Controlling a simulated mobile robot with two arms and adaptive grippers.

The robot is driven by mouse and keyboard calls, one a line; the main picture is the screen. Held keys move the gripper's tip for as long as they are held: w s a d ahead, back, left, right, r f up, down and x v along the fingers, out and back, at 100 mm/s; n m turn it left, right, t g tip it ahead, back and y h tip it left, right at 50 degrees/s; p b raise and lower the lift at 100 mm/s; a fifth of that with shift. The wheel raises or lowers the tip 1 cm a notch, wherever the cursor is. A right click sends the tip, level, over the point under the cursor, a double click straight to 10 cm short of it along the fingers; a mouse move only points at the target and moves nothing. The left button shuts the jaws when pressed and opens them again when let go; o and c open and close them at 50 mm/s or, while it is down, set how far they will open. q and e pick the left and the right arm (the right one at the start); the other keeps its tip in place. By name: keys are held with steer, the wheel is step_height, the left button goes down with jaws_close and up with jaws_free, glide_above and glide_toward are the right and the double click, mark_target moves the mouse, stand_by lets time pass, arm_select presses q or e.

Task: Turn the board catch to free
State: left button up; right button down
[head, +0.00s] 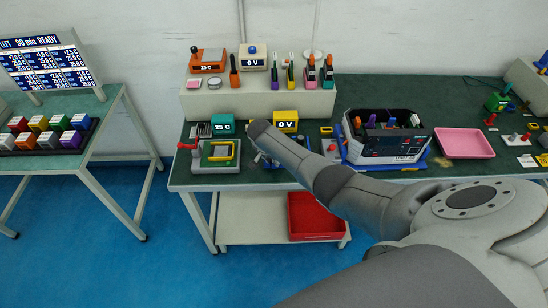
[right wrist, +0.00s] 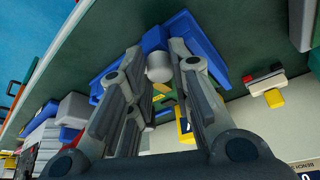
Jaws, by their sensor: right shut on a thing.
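My right gripper (head: 262,157) reaches over the front of the green workbench, just right of a grey fixture with a yellow frame (head: 221,151) and a red-topped lever (head: 188,146). In the right wrist view my right gripper (right wrist: 160,66) is shut on a pale grey rounded knob (right wrist: 159,68), which sits between the fingertips. A blue block (right wrist: 187,38) lies right behind the knob. I cannot tell from the frames whether this knob is the board catch, nor which way a catch is turned. My forearm and gripper hide this spot in the head view. My left gripper is not in view.
A black open case (head: 388,143) in a blue tray and a pink tray (head: 465,143) stand to the right on the bench. A beige shelf (head: 258,104) with tools and meters runs behind. A yellow display (head: 285,121) stands close behind the gripper. A red bin (head: 312,216) is below.

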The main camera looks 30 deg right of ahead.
stand_by(0.5)
steer(key=c, duration=1.6)
jaws_free()
steer(key=shift+o, duration=0.2)
steer(key=v, duration=1.2)
steer(key=shift+w, duration=0.15)
steer(key=shift+d, duration=0.1)
